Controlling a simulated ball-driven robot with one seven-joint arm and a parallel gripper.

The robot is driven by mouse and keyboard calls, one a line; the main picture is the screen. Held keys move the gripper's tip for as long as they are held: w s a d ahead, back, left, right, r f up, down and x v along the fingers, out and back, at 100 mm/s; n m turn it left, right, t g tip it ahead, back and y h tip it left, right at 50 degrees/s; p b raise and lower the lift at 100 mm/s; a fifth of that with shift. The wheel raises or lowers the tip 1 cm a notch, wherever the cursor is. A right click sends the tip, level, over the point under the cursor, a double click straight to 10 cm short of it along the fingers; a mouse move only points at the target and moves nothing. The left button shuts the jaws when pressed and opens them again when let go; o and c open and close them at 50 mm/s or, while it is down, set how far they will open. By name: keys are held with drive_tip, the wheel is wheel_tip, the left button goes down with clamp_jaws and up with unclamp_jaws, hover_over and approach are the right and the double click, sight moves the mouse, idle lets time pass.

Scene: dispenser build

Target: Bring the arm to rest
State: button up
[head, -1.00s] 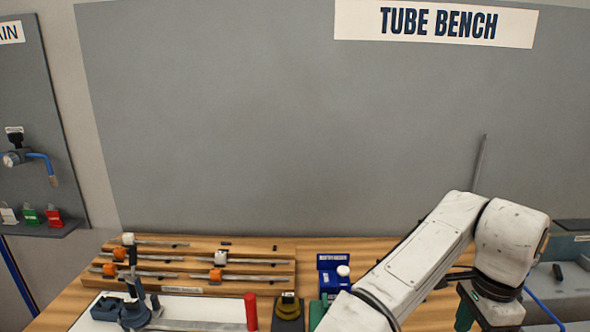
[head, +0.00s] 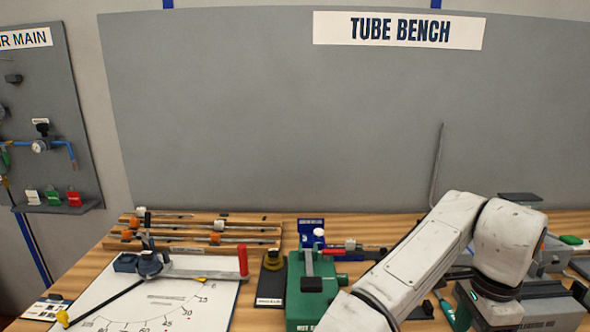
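A thin grey bent tube (head: 437,165) stands upright behind my arm, against the grey back panel.
The wooden bench (head: 95,270) holds a rack of tubes (head: 265,238), a white angle board (head: 105,296) with a red-handled bender (head: 243,262), a green machine (head: 298,305) and a grey machine (head: 530,312) close to my arm. A valve panel (head: 45,110) hangs at left.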

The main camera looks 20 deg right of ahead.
drive_tip(key=s+d+f+n+t+h, duration=0.1)
drive_tip(key=s+d+n+h, duration=0.15)
drive_tip(key=d, duration=0.25)
drive_tip(key=s+d+f+n+h, duration=0.2)
drive_tip(key=d+n+h, duration=0.1)
drive_tip(key=d, duration=0.2)
drive_tip(key=s+a+f+n+y, duration=0.2)
drive_tip(key=s+a+f+n, duration=0.5)
drive_tip(key=a+f, duration=0.3)
drive_tip(key=s+a+f+n+y, duration=0.3)
drive_tip(key=s+a+f+n, duration=0.5)
drive_tip(key=a+f, duration=0.3)
drive_tip(key=shift+s+a, duration=0.45)
drive_tip(key=shift+s, duration=0.4)
